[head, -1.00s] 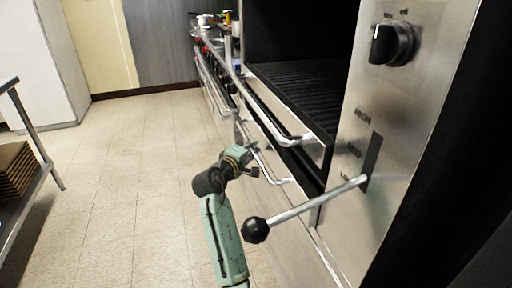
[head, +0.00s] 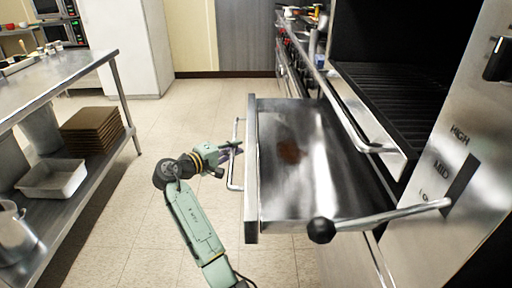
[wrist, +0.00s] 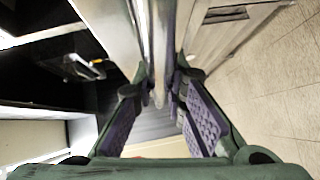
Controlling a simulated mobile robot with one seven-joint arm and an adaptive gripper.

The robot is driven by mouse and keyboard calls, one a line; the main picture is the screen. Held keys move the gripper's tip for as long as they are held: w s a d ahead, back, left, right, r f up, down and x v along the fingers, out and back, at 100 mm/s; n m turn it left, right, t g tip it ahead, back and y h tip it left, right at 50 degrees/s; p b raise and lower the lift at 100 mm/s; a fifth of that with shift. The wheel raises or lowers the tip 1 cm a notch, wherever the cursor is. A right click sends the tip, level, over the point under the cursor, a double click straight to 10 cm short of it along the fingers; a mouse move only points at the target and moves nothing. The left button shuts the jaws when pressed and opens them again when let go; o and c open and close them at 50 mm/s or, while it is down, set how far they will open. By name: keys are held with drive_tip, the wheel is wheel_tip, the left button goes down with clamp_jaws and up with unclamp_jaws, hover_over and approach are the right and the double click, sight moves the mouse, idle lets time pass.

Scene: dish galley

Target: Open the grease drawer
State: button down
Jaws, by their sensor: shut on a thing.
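The grease drawer (head: 310,170) is a shiny metal tray with a brown stain inside. It stands pulled well out from under the grill (head: 390,95). Its handle (head: 238,150) is a metal bar on the drawer's left-facing front. My gripper (head: 233,148) is at the handle. In the wrist view the purple-padded fingers (wrist: 160,105) are on either side of the handle bar (wrist: 158,60), shut on it. The exact contact is partly hidden by the fingers.
A lever with a black ball knob (head: 321,230) reaches over the drawer's near corner. A steel table (head: 60,75) on the left holds brown trays (head: 92,132) and a white bin (head: 52,178) on its lower shelf. Tiled floor (head: 130,215) is clear between.

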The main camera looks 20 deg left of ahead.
drive_tip(key=shift+s+a, duration=0.25)
drive_tip(key=shift+a, duration=0.4)
drive_tip(key=shift+s+a, duration=0.2)
drive_tip(key=shift+a, duration=0.4)
drive_tip(key=c, duration=1.6)
unclamp_jaws()
drive_tip(key=v, duration=1.2)
